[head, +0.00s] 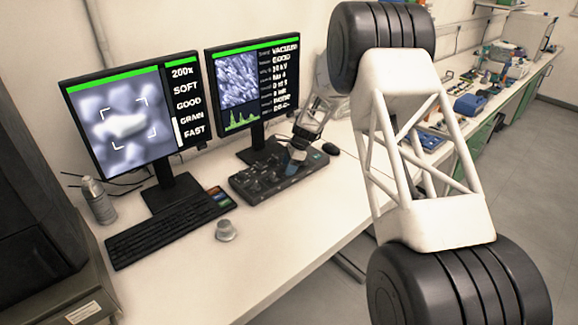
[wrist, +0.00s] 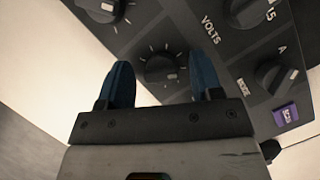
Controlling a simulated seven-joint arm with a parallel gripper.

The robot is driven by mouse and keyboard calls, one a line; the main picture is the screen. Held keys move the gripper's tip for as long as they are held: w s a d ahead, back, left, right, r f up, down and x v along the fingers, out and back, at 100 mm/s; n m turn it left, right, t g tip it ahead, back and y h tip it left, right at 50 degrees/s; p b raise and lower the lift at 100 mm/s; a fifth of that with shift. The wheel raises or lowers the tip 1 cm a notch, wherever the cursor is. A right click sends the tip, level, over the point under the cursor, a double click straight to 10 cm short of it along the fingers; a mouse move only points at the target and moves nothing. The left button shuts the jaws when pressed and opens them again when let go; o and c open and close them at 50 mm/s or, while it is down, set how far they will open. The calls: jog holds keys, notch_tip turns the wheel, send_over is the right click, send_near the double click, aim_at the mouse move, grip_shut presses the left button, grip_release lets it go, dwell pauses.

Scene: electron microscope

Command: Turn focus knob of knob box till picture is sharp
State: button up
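The black knob box (head: 250,190) lies on the bench in front of the right monitor. My gripper (head: 296,157) reaches down over its far right part. In the wrist view my gripper (wrist: 162,82) is open, its two blue fingers on either side of a dark ribbed knob (wrist: 160,70) with tick marks around it. A gap shows between each finger and the knob. No label for this knob is readable, so I cannot tell whether it is the focus knob. The left monitor (head: 131,120) shows a blurred grey picture with the word SOFT beside it.
Other knobs (wrist: 248,12) (wrist: 275,75) and a purple button (wrist: 286,114) sit close by on the box. The right monitor (head: 252,85) stands behind it. A keyboard (head: 170,230), a small grey metal piece (head: 226,231) and a mouse (head: 331,149) lie around it.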

jog(key=c, duration=0.9)
jog(key=shift+n, duration=0.4)
jog(key=n+g, duration=0.1)
jog(key=n, duration=0.1)
jog(key=n+g+h, duration=0.1)
jog(key=n, duration=0.2)
jog(key=n+h, duration=0.1)
jog(key=n, duration=0.3)
jog(key=shift+n+g+h, duration=0.4)
jog(key=o, duration=0.9)
jog(key=shift+o, duration=0.2)
jog(key=shift+r, duration=0.15)
